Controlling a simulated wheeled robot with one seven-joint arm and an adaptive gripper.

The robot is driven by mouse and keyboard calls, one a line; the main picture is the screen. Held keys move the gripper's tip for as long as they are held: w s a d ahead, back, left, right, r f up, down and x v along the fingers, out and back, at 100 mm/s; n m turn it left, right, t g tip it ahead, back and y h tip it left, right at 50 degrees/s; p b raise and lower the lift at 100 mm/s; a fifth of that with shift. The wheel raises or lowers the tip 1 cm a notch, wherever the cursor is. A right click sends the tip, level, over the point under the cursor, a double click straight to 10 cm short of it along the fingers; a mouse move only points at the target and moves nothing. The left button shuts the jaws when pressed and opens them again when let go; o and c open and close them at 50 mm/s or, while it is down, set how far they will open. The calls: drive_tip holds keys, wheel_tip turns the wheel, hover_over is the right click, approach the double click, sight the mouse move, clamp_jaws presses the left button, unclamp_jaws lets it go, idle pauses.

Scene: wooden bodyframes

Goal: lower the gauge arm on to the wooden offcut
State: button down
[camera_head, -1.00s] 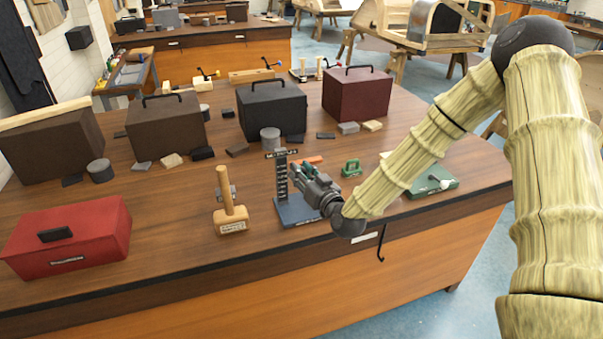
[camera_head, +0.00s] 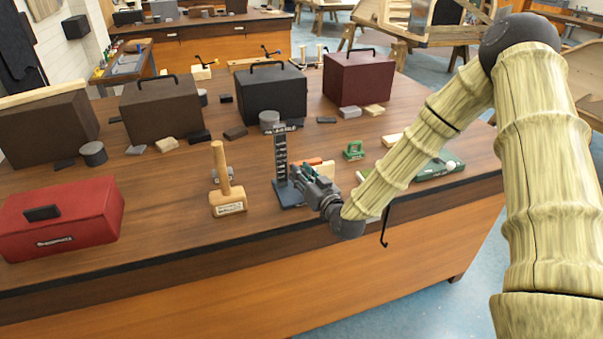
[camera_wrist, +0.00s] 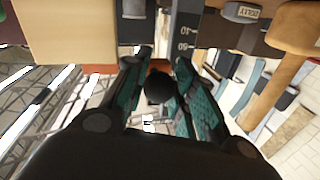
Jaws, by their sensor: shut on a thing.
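The height gauge has a dark upright scale post (camera_head: 281,158) on a blue base (camera_head: 289,197). My gripper (camera_head: 300,173) is beside the right of the post, low over the base. In the wrist view its fingers (camera_wrist: 158,88) are shut around a round black knob, with an orange-red part of the gauge arm (camera_wrist: 158,66) behind it. The scale post (camera_wrist: 186,35) also shows there. The pale wooden offcut (camera_wrist: 80,30) lies at the upper left of the wrist view; in the head view it is partly hidden behind my gripper (camera_head: 326,168). I cannot tell whether the arm touches it.
A wooden mallet (camera_head: 228,195) stands left of the gauge, and a red toolbox (camera_head: 62,218) lies farther left. A small green frame (camera_head: 353,151) and a green box (camera_head: 440,166) are to the right. Dark cases (camera_head: 272,97) and small blocks stand behind.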

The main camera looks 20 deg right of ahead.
drive_tip(key=shift+f, duration=0.15)
drive_tip(key=c, duration=1.4)
unclamp_jaws()
drive_tip(key=shift+c, duration=0.2)
drive_tip(key=shift+s, duration=0.1)
drive_tip(key=v, duration=1.1)
drive_tip(key=shift+s+d, duration=0.2)
drive_tip(key=shift+s, duration=0.2)
